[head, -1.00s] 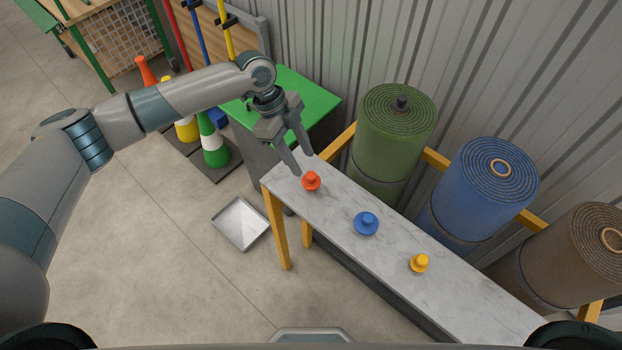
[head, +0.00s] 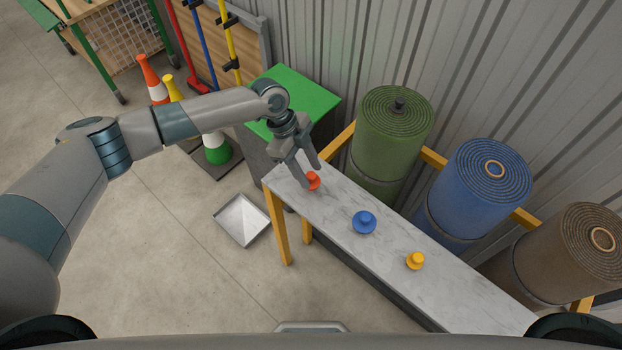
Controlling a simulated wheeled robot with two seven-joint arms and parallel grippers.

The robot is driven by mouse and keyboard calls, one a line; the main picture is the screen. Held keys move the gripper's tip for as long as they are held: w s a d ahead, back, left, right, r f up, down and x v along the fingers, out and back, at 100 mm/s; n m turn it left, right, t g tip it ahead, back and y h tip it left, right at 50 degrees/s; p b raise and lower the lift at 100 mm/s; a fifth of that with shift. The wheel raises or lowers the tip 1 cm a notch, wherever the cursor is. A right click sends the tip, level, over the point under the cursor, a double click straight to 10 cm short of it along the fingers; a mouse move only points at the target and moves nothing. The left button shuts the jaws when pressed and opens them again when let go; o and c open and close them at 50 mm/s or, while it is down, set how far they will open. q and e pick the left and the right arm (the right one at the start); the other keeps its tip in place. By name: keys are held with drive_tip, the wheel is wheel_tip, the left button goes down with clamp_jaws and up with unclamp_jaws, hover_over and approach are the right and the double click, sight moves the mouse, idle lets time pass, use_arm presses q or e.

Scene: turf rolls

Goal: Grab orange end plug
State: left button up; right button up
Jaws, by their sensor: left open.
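The orange end plug (head: 314,181) sits near the left end of the narrow marble-topped bench (head: 340,208). My left gripper (head: 314,178) is open, pointing down at the orange plug, with its fingers about it. One finger partly hides the plug, and I cannot tell whether the fingers touch it. A blue plug (head: 364,222) and a yellow plug (head: 415,260) stand farther right along the bench. My right gripper is not in view.
Green (head: 392,135), blue (head: 480,190) and brown (head: 570,255) turf rolls stand behind the bench by the corrugated wall. A green-topped cabinet (head: 300,95) is beyond the gripper. A metal tray (head: 242,220) lies on the floor. Cones (head: 217,149) stand at left.

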sight(313, 176)
use_arm(q)
clamp_jaws()
drive_tip(key=shift+r, duration=0.15)
drive_tip(key=shift+r+b, duration=0.5)
drive_tip(key=r, duration=0.1)
drive_tip(key=r+b, duration=0.1)
drive_tip(key=d+r+b, duration=0.1)
drive_tip(key=shift+s+d+r, duration=0.1)
drive_tip(key=shift+s+r, duration=0.05)
drive_tip(key=shift+s, duration=0.2)
drive_tip(key=s+d+r+b, duration=0.3)
drive_tip(key=s+d+r, duration=0.2)
drive_tip(key=d, duration=0.4)
drive_tip(key=shift+s+r+b, duration=0.15)
drive_tip(key=shift+r+b, duration=0.15)
drive_tip(key=shift+r, duration=0.45)
